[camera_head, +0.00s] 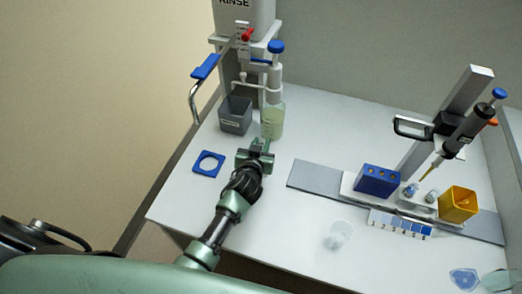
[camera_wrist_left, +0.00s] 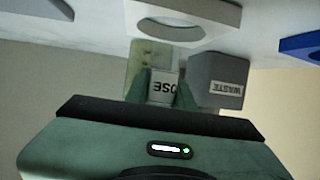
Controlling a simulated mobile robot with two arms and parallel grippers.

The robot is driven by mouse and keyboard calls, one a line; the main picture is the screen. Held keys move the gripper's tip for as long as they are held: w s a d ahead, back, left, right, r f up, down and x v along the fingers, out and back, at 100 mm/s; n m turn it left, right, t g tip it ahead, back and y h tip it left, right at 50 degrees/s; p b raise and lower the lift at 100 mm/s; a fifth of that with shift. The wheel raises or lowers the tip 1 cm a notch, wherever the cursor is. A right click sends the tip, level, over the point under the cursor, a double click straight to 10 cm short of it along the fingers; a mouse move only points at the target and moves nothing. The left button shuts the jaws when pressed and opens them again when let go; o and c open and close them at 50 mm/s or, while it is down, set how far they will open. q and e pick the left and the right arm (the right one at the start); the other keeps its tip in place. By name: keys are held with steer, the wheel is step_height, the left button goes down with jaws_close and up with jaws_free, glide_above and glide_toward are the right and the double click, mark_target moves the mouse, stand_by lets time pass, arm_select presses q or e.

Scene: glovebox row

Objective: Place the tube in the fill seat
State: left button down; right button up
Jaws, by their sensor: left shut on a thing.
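My left gripper (camera_head: 266,145) is shut, over the table just in front of the green-liquid pump bottle (camera_head: 272,122). I cannot tell whether bottle and fingers touch. Two small clear tube-like vials, one bluish (camera_head: 409,190) and one pale (camera_head: 432,196), stand in a white holder below the pipette (camera_head: 468,128). I cannot tell which seat is the fill seat. My right gripper is not in view.
A grey waste cup (camera_head: 235,116) stands left of the bottle; it also shows in the left wrist view (camera_wrist_left: 218,78). A blue square ring (camera_head: 208,163) lies at the left.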

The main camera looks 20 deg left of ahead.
arm_select(q)
steer(key=shift+f+b, duration=0.35)
steer(key=shift+f, duration=1.15)
steer(key=shift+f, duration=0.2)
steer(key=c, duration=1.2)
jaws_free()
steer(key=shift+r, duration=0.15)
steer(key=shift+s+r, duration=0.1)
steer(key=shift+r, duration=0.05)
steer(key=v, duration=1.1)
steer(key=shift+s+r, duration=0.15)
steer(key=shift+s, duration=0.2)
